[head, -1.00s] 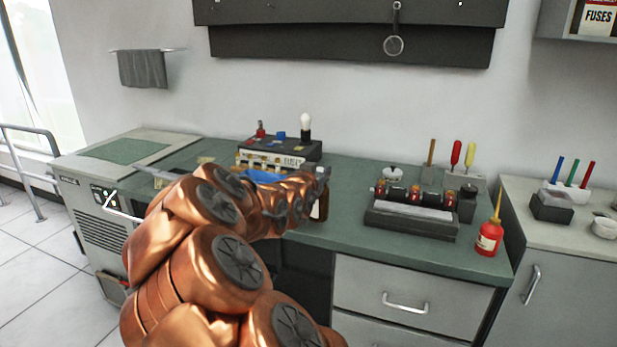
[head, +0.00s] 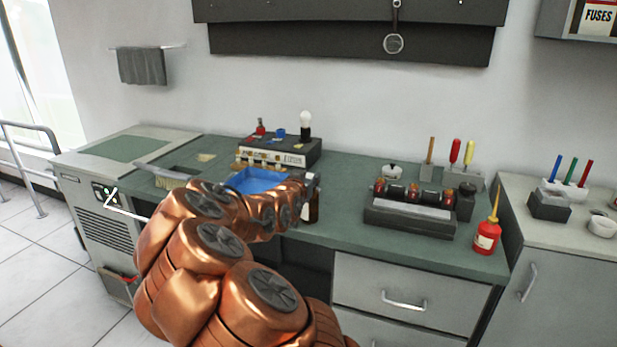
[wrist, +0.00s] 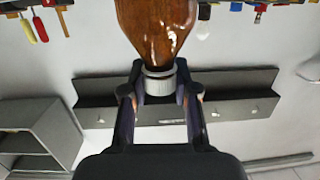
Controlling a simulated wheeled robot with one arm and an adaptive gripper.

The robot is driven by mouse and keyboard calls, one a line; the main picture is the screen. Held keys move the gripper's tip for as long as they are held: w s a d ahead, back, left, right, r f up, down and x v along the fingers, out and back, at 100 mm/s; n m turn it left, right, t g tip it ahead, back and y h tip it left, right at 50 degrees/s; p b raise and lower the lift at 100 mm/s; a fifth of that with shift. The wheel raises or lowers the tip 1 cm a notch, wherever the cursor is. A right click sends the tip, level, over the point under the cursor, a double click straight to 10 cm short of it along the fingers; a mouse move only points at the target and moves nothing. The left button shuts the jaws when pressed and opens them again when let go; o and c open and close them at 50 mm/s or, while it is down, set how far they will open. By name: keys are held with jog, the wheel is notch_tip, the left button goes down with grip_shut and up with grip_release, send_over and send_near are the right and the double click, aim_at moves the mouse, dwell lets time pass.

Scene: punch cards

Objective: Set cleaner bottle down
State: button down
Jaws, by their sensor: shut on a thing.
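The cleaner bottle is brown with a pale collar at its neck. In the wrist view the brown bottle (wrist: 157,28) fills the top middle, with its neck between my two fingers. My gripper (wrist: 160,84) is shut on that pale neck. In the head view a narrow part of the bottle (head: 313,208) shows below my gripper (head: 311,181), near the front edge of the green bench top (head: 345,232). My copper arm hides part of the bench beside it. I cannot tell whether the bottle's base touches the bench.
A blue tray (head: 262,181) lies just left of the bottle, before a dark instrument box (head: 280,152) with a bulb. A dark rack (head: 410,216) and a red oiler (head: 487,237) stand to the right. Bare bench shows between bottle and rack.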

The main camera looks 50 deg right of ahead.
dwell(0.3)
jog(key=c, duration=0.9)
grip_release()
jog(key=shift+a+r, duration=0.1)
jog(key=shift+a, duration=0.3)
jog(key=b+v, duration=0.2)
jog(key=v, duration=0.9)
jog(key=shift+s+a, duration=0.1)
jog(key=shift+s, duration=0.1)
